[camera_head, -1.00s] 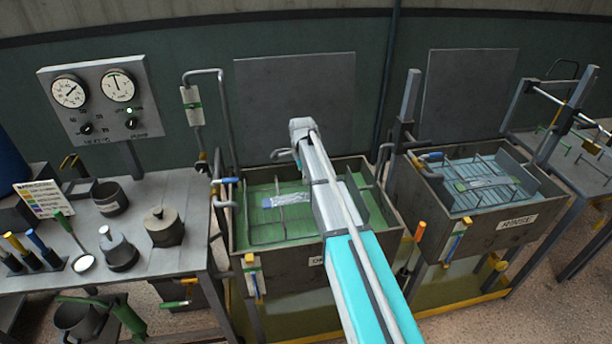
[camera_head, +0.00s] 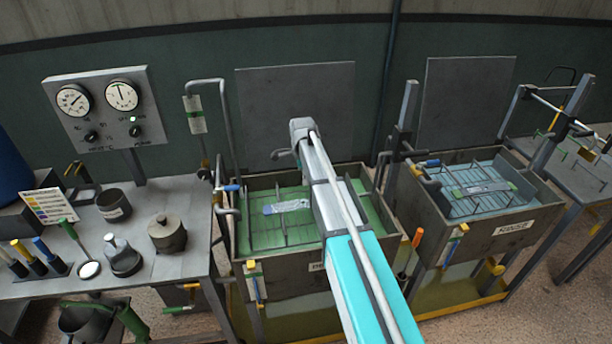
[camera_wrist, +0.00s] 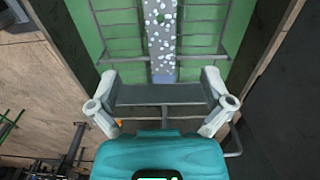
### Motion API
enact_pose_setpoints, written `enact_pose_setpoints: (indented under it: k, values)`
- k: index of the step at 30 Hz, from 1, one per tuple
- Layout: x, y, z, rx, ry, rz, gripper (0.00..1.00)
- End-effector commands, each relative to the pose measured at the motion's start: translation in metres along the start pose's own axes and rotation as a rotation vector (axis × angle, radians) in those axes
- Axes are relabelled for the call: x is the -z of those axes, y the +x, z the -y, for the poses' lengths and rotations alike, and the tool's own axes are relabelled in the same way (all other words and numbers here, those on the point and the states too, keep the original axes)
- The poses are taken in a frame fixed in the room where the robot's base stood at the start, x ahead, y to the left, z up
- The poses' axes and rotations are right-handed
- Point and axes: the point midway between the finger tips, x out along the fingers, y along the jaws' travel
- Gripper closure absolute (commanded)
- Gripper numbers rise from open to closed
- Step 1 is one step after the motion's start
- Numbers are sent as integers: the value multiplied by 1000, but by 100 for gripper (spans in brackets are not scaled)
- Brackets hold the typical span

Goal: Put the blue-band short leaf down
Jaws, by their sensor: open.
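A short grey leaf with a blue band (camera_head: 288,206) lies in the green-liquid tank (camera_head: 290,262), among the wire rack's bars. It also shows in the wrist view, with its blue end (camera_wrist: 162,78) toward my gripper and white bubbles or specks along its length. My gripper (camera_wrist: 162,92) is open and empty, its two fingers wide apart, near the banded end and apart from the leaf. In the head view my arm crosses the tank and hides part of it; my fingers cannot be made out there.
The rinse tank (camera_head: 495,240) stands to the right with another leaf (camera_head: 484,188) in it. A grey bench (camera_head: 185,265) with pots and coloured-handled tools is at the left. Upright posts and pipes flank the tanks.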

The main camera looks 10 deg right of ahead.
Motion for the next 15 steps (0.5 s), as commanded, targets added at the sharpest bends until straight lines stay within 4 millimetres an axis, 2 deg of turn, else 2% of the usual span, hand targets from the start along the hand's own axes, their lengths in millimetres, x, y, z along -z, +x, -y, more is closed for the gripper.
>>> enact_pose_setpoints:
  k: [9,15]
  values:
    - [0,0,-3,0,-10,0,0]
    - [1,0,-27,0,-115,0,0]
